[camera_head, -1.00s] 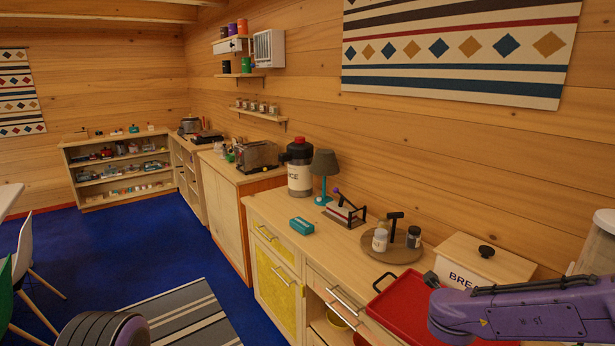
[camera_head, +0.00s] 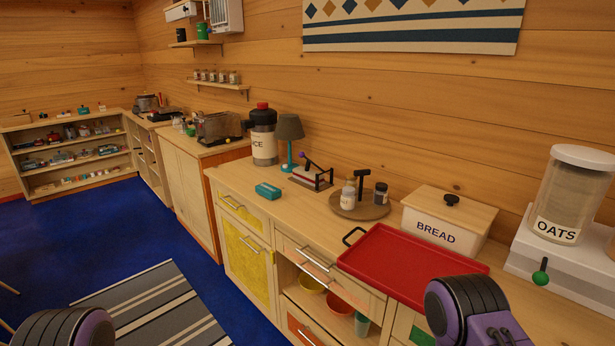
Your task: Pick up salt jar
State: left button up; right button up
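Two small jars stand on a round wooden tray (camera_head: 338,207) on the counter. One is a white jar (camera_head: 347,195), which looks like the salt jar, though its label is too small to read. The other is a dark jar (camera_head: 381,193) to its right. A dark upright handle rises between them. Only purple and black parts of my arms show, at the bottom left and bottom right. Neither of my grippers is in view.
A red tray (camera_head: 412,262) lies at the counter's front edge, right of the round tray. A bread box (camera_head: 447,219) and an oats jar (camera_head: 570,195) stand further right. A lamp (camera_head: 289,140), a teal box (camera_head: 268,191) and a small press (camera_head: 313,178) are to the left.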

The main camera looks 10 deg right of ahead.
aim_at(347, 201)
jog(key=u, duration=1.3)
jog(key=i, duration=0.75)
jog(key=z, duration=1)
